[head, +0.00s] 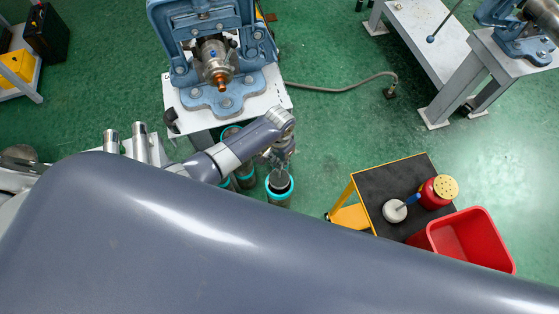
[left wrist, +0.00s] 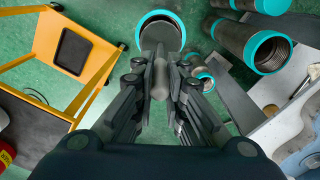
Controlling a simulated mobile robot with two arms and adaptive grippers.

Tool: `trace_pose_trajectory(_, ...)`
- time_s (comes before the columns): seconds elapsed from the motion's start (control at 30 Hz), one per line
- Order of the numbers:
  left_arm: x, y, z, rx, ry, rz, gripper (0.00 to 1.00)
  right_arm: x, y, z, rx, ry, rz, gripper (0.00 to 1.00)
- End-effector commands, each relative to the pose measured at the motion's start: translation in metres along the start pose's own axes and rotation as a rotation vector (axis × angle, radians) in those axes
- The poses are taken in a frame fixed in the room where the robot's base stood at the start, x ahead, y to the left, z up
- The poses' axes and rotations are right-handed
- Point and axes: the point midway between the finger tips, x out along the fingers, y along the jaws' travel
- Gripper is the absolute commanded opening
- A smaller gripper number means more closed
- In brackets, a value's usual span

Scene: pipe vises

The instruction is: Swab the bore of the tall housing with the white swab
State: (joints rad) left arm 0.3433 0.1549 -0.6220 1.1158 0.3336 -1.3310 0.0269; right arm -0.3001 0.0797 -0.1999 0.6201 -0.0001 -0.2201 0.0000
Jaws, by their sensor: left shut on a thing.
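My left gripper (head: 282,160) is above a dark, teal-rimmed upright cylinder (head: 279,197), which looks like the tall housing. In the left wrist view the left gripper (left wrist: 160,88) is shut on a slim pale grey-white piece (left wrist: 160,76), which appears to be the swab. Its lower end is hidden by the fingers. The housing's open teal rim (left wrist: 160,15) shows just beyond the fingertips. In the head view a thin rod (head: 281,176) overlaps the bore opening; I cannot tell whether it is inside. My right gripper is not in view.
Other teal-rimmed cylinders (left wrist: 267,50) stand close by, beside the vise stand (head: 278,100) with its blue vise (head: 225,100). A yellow-framed cart (head: 375,178) at right carries a white round item (head: 394,211) and a red can (head: 432,198). A red bin (head: 470,240) is beside it.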

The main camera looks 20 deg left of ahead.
Motion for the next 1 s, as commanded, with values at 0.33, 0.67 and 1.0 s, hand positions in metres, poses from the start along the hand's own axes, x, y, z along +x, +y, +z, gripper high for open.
trace_pose_trajectory(0.33,-0.003,0.0,-0.001,0.0,0.002,0.0,0.0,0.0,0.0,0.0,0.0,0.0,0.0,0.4)
trace_pose_trajectory(0.67,-0.035,0.0,-0.001,0.0,0.004,0.0,0.0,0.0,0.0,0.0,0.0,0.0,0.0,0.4)
trace_pose_trajectory(1.0,-0.069,0.0,-0.001,0.0,0.003,0.0,0.0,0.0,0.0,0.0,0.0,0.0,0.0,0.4)
